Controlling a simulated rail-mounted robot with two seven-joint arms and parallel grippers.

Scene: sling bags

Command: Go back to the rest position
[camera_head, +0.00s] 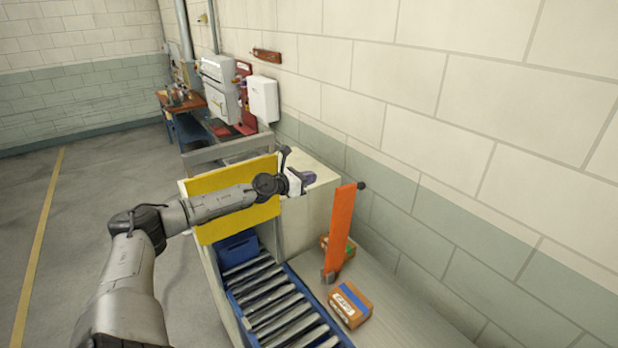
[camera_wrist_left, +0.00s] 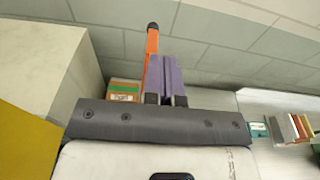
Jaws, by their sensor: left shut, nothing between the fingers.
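My left arm reaches from the lower left of the head view across the front of a yellow panel (camera_head: 235,190). Its gripper (camera_head: 309,178) has purple fingers and is held up beside the top of a pale cabinet, left of an upright orange bar (camera_head: 341,228). In the left wrist view the purple fingers (camera_wrist_left: 171,82) are together with nothing between them. The orange bar (camera_wrist_left: 152,52) stands just behind them in that picture. My right gripper is in neither view. No sling bag can be made out.
A blue-framed roller conveyor (camera_head: 275,300) runs below the arm, with a blue bin (camera_head: 237,249) at its far end. A cardboard box (camera_head: 349,304) lies on the grey counter (camera_head: 400,315). A box with green tape (camera_wrist_left: 122,92) is near the orange bar. A block wall bounds the right.

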